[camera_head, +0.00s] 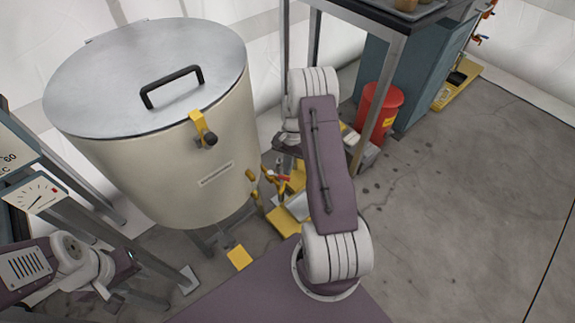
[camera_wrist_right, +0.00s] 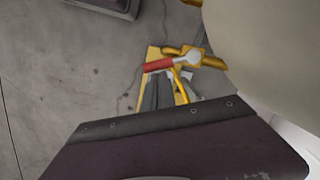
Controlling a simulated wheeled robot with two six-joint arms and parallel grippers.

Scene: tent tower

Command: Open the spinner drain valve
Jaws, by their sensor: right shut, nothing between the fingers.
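The spinner is a large cream tub (camera_head: 165,165) with a grey lid at the left of the head view. Its drain valve (camera_head: 272,178) is low at the tub's right side, yellow with a red lever. In the right wrist view the yellow valve body (camera_wrist_right: 205,60) and the red lever (camera_wrist_right: 158,65) show beside the tub. My right gripper (camera_wrist_right: 162,90) is shut and empty, with its grey fingers close to the lever; contact cannot be told. In the head view my right arm mostly hides it. My left arm is at the lower left, its fingers unclear.
A red bin (camera_head: 380,103) stands on the floor behind my right arm, near a metal table leg (camera_head: 380,95). A dial gauge (camera_head: 38,198) stands at the left, near my left arm. The floor (camera_head: 470,190) at the right is clear.

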